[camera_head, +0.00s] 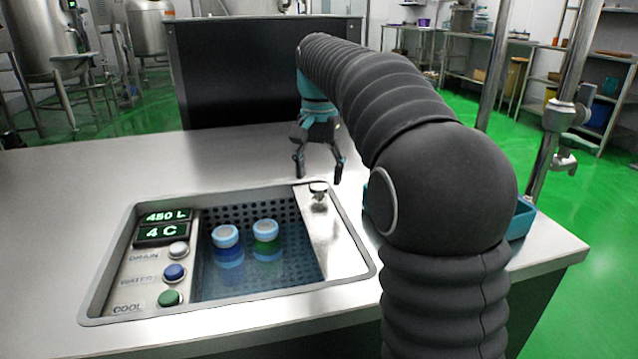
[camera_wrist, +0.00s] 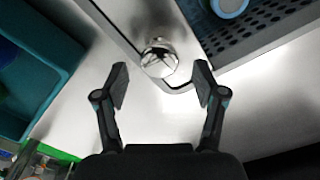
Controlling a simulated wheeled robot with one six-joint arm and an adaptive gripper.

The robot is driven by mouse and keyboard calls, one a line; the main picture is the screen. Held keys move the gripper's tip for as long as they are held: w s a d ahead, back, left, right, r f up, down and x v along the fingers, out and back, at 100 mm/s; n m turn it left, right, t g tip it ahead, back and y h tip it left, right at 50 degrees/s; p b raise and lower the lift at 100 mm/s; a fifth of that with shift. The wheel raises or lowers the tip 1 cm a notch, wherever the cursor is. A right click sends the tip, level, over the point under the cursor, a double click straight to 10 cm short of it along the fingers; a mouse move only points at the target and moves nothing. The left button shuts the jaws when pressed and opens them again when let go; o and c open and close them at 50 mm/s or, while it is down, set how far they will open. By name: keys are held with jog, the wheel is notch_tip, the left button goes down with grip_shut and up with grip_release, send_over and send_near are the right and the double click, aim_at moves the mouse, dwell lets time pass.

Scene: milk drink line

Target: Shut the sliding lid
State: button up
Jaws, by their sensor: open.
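The sliding lid (camera_head: 333,244) is a shiny metal panel at the right end of the sunken basin (camera_head: 370,259). The rest of the basin is uncovered. A round metal knob (camera_head: 318,188) stands near the lid's far end. My gripper (camera_head: 318,175) hangs open just beyond the knob, above the counter. In the wrist view the knob (camera_wrist: 159,58) lies ahead of and between the tips of my open gripper (camera_wrist: 161,85). I cannot tell whether any finger touches it.
Two pale-capped containers, one blue (camera_head: 228,250) and one green (camera_head: 266,244), stand in the basin's water. A panel with buttons (camera_head: 173,272) is at its left. A teal bin (camera_head: 522,218) sits on the counter (camera_head: 60,220) at right, partly hidden by my arm.

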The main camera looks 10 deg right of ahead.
jog(key=shift+f, duration=0.8)
jog(key=shift+c, duration=0.2)
